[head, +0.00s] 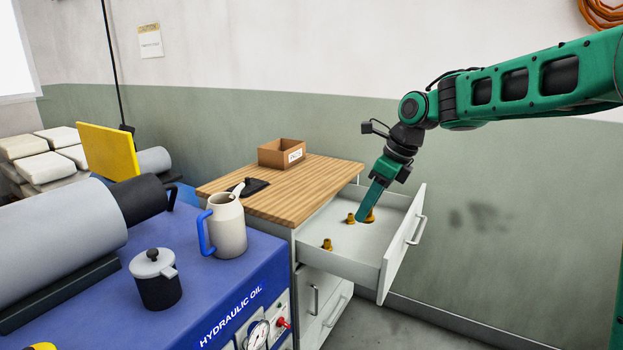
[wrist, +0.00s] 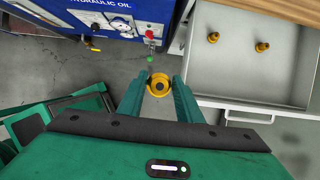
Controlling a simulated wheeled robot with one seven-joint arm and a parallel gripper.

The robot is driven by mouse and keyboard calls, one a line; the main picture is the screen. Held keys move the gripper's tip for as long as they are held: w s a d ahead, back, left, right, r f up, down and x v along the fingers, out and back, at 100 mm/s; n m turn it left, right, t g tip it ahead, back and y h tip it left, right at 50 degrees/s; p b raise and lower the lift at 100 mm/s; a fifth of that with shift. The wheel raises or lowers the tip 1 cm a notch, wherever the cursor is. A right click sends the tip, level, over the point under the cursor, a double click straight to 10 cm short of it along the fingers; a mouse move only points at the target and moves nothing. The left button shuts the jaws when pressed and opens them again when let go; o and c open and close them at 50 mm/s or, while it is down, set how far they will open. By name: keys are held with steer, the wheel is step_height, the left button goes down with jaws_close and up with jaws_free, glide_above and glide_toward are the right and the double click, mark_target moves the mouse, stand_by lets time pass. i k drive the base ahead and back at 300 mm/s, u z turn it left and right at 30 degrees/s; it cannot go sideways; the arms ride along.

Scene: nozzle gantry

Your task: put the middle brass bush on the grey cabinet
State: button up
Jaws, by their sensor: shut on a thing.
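My gripper (head: 362,217) points down in front of the open drawer in the head view. It is shut on a brass bush (head: 371,214), which its fingers partly hide. In the wrist view the held brass bush (wrist: 158,92) sits between the fingertips (wrist: 158,86), with floor behind it, left of the drawer. Two other brass bushes stand in the drawer: one nearer (head: 327,245) and one farther back (head: 350,219). The wrist view shows them too (wrist: 213,38) (wrist: 262,47). The pale grey cabinet (head: 310,185) has a wooden top and an open drawer (head: 352,266).
On the wooden top are a cardboard box (head: 282,153) and a small black item (head: 250,188); its front right part is clear. A blue machine (head: 225,290) stands beside it, bearing a jug (head: 228,228) and a black pot (head: 157,285). The drawer handle (head: 417,230) sticks out right.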

mark_target(306, 186)
steer(key=z, duration=1.6)
steer(key=i, duration=1.2)
steer(key=u, duration=2.6)
steer(key=i, duration=0.8)
steer(key=z, duration=0.05)
